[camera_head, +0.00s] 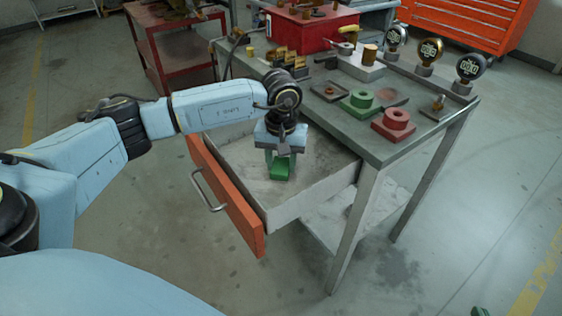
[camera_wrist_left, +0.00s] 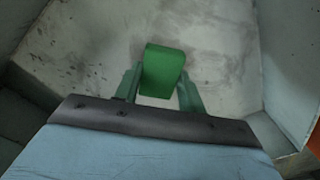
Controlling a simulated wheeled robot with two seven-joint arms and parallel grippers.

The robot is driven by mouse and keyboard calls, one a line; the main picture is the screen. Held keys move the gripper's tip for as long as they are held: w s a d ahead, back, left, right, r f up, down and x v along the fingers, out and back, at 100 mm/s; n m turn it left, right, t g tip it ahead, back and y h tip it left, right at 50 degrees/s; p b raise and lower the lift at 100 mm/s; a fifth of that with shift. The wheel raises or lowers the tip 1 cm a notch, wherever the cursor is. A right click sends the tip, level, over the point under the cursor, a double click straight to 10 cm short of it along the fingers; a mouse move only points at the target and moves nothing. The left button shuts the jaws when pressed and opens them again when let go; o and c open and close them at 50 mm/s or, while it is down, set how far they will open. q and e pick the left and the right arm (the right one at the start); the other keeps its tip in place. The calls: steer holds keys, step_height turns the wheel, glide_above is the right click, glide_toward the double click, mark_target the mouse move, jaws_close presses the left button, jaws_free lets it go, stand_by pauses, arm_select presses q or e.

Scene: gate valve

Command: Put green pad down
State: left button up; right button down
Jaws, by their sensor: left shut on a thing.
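The green pad (camera_head: 279,174) is a small green block held low over the open drawer (camera_head: 311,199). My left gripper (camera_head: 281,162) points down into the drawer and is shut on the pad. In the left wrist view the green pad (camera_wrist_left: 162,71) sits between the two green fingers of the left gripper (camera_wrist_left: 158,92), with the drawer's grey floor (camera_wrist_left: 220,40) behind it. I cannot tell whether the pad touches the drawer floor. The drawer looks otherwise empty. My right gripper is not in view.
The drawer has an orange front (camera_head: 228,199) with a metal handle. The grey workbench (camera_head: 401,145) beside it holds a green ring block (camera_head: 360,101), a red ring block (camera_head: 394,124), several gauges and small fittings. A red toolbox (camera_head: 309,34) stands at the back.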

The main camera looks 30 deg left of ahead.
mark_target(281, 165)
arm_select(q)
steer(key=shift+f, duration=0.15)
steer(key=o, duration=0.9)
arm_select(e)
steer(key=shift+w+a+r+t, duration=0.15)
steer(key=shift+w+r+t, duration=0.1)
steer(key=shift+r+t, duration=0.1)
arm_select(q)
steer(key=shift+r, duration=0.25)
step_height(281, 165, up, 4)
steer(key=shift+p, duration=0.8)
steer(key=shift+r+p, duration=1.25)
steer(key=shift+r, duration=2.7)
arm_select(e)
steer(key=s+d+f+g+h, duration=0.2)
steer(key=s+d+f+g, duration=0.3)
steer(key=s+f+g, duration=0.4)
steer(key=shift+s+d+f+m+h, duration=0.35)
steer(key=shift+s+f, duration=0.25)
steer(key=shift+s, duration=0.5)
